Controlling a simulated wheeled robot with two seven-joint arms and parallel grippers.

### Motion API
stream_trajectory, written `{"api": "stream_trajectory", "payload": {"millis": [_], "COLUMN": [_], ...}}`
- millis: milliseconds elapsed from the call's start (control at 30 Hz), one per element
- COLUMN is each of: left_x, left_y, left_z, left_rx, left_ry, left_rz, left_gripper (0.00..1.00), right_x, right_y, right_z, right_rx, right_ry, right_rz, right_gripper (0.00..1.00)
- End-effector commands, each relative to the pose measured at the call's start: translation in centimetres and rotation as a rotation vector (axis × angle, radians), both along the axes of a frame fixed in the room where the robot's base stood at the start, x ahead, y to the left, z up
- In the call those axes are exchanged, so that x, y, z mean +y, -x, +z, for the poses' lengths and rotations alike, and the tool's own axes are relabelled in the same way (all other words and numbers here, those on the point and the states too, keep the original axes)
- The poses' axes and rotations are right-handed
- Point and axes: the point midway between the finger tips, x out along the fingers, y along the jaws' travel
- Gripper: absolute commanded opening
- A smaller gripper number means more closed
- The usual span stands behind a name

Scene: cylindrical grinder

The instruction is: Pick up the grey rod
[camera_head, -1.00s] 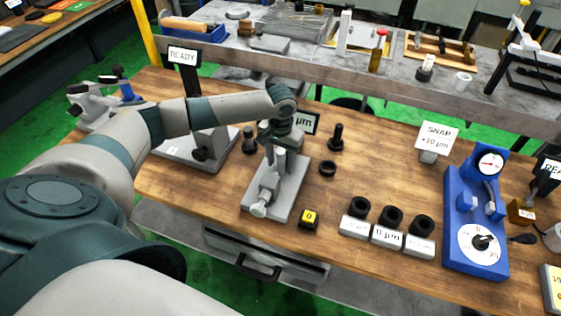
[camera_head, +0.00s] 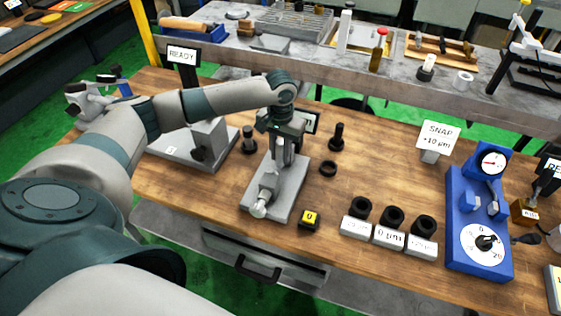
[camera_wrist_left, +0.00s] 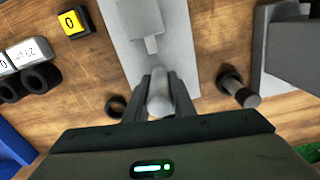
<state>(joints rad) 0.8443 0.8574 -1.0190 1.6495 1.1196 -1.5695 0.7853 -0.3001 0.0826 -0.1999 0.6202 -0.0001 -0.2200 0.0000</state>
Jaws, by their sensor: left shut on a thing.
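The grey rod (camera_wrist_left: 160,97) stands between the two fingers of my left gripper (camera_wrist_left: 158,84) in the left wrist view, and the fingers are shut on it. In the head view my left gripper (camera_head: 286,145) points down over a grey metal fixture (camera_head: 289,194) on the wooden bench. My right gripper is not in view.
A black ring (camera_head: 328,168) and a dark upright pin (camera_head: 337,137) stand right of the fixture. A yellow-topped block (camera_head: 310,219) is in front. A grey machine (camera_head: 192,148) stands left.

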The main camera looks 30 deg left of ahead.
Motion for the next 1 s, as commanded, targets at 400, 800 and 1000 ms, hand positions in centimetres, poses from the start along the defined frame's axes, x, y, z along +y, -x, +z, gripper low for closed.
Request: {"api": "stream_trajectory", "payload": {"millis": [400,800,1000], "left_x": [-7.2,-11.2,-11.5], "left_y": [-1.6,-2.4,-2.4], "left_z": [4.5,7.3,7.5], "left_rx": [-0.005,-0.003,-0.002], "left_ry": [0.003,0.002,0.001], "left_rz": [-0.004,0.0,0.0], "left_gripper": [0.0,0.0,0.0], "right_x": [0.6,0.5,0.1], "right_y": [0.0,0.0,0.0], "right_z": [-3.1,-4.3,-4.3], "right_rx": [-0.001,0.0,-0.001], "right_ry": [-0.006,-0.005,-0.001], "right_rz": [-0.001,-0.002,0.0], "right_gripper": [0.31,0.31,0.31]}}
